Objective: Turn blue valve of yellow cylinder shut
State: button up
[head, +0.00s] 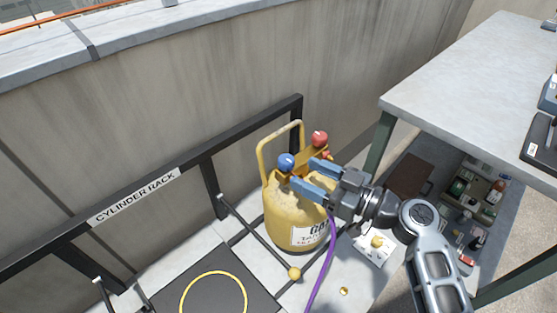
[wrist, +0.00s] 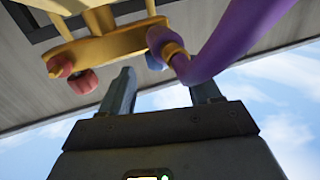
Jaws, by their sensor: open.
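The yellow cylinder (head: 290,218) stands upright on the floor at the rack, with a looped handle and a white label. Its blue valve (head: 285,162) is a round knob at the top left, and a red valve (head: 320,138) is at the top right. My gripper (head: 303,172) is open beside the cylinder's top, fingers pointing left toward the valves, with nothing visibly held. In the wrist view, the blue valve (wrist: 154,62) is mostly hidden behind the purple hose (wrist: 235,40), beyond the gap between my fingers. The red valve (wrist: 82,82) is left of them.
A black cylinder rack (head: 135,195) runs along the wall. A bar with a yellow ball end (head: 294,273) is in front of the cylinder. A grey table (head: 460,85) stands at the right, with a crate of small items (head: 475,195) beneath. The purple hose hangs down beside the cylinder.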

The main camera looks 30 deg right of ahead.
aim_at(279, 157)
jog(key=shift+w+r+y, duration=0.3)
jog(key=shift+w+r, duration=0.15)
jog(key=shift+r, duration=0.1)
jog(key=shift+n, duration=0.3)
jog(key=p+x, duration=0.1)
jog(key=x, duration=0.4)
jog(key=shift+w+a+r+p, duration=0.1)
jog(key=shift+w+a+p, duration=0.1)
jog(key=shift+w+p, duration=0.2)
jog(key=shift+x, duration=0.8)
jog(key=c, duration=1)
